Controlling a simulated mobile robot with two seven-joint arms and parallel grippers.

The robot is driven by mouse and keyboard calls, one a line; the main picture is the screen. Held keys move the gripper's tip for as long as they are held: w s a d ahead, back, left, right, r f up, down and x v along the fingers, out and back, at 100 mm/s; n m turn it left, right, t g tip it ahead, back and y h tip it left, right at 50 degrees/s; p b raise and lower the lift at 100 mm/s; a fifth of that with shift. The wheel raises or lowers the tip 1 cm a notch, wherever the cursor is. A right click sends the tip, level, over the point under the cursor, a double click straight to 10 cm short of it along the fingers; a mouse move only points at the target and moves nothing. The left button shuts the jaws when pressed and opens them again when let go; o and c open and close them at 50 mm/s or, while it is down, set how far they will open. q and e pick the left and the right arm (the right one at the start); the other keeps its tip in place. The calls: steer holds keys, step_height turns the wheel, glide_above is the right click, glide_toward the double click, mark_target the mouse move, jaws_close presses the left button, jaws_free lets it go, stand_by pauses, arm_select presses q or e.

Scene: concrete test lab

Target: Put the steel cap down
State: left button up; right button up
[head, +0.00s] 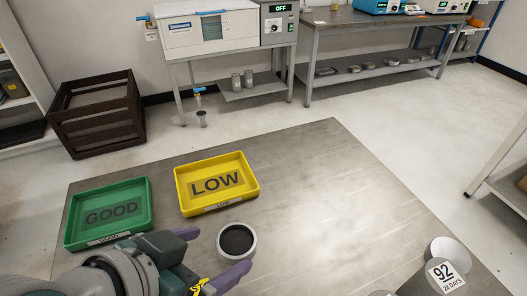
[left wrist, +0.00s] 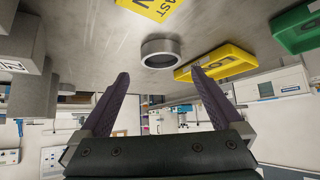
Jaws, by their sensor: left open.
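The steel cap (head: 252,252) is a short grey ring with a dark inside. It sits on the metal table top (head: 310,190), open side up, in front of the yellow LOW tray (head: 255,190). My left gripper (head: 222,247) is open at the bottom of the head view, its purple fingers pointing toward the cap. In the left wrist view, which looks upside down, the cap (left wrist: 160,47) appears between and just beyond the fingertips (left wrist: 159,73), with nothing gripped. The green GOOD tray (head: 146,212) lies left of the yellow one. My right gripper is not seen.
Grey blocks (left wrist: 28,45) and a yellow sign (left wrist: 150,6) show in the left wrist view. The table's middle and right back are clear. A brown crate (head: 98,125) stands on the floor beyond.

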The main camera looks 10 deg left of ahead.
mark_target(239, 239)
arm_select(q)
steer(key=b+x, duration=0.1)
steer(key=x, duration=0.5)
steer(key=shift+a+b, duration=0.15)
steer(key=shift+b, duration=0.15)
steer(key=c, duration=1.5)
jaws_close()
steer(key=shift+r, duration=0.1)
